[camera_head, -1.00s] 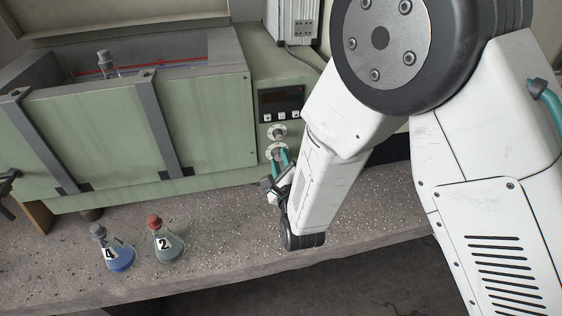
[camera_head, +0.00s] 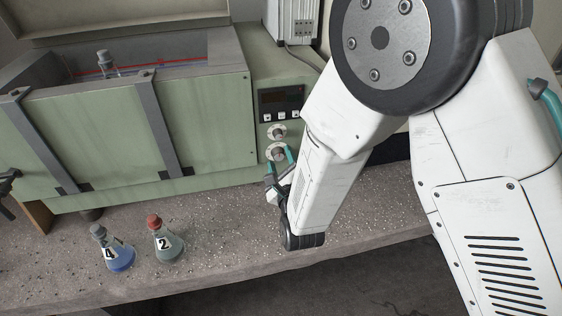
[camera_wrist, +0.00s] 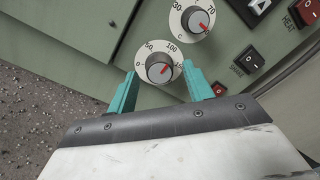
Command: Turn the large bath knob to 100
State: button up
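The large bath knob (camera_wrist: 159,69) is a grey cap on a white dial marked 0, 50, 100 and 150, in the wrist view. Its red mark lies on the right side of the cap, between the directions of 100 and 150. My gripper (camera_wrist: 159,72) is open, with one teal fingertip on each side of this dial. Contact with the knob cannot be made out. In the head view the knob (camera_head: 276,152) is the lower of two on the green bath's panel, with my gripper (camera_head: 280,158) in front of it.
A second knob (camera_wrist: 195,21) with a scale including 30 and 70 sits just above right. Rocker switches (camera_wrist: 250,58) are to its right. The green bath (camera_head: 200,125) stands on the concrete bench (camera_head: 215,230). Flasks marked 4 (camera_head: 118,256) and 2 (camera_head: 167,246) stand at front left.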

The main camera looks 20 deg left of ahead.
jog(key=v, duration=0.8)
jog(key=shift+w, duration=0.1)
dwell(0.4)
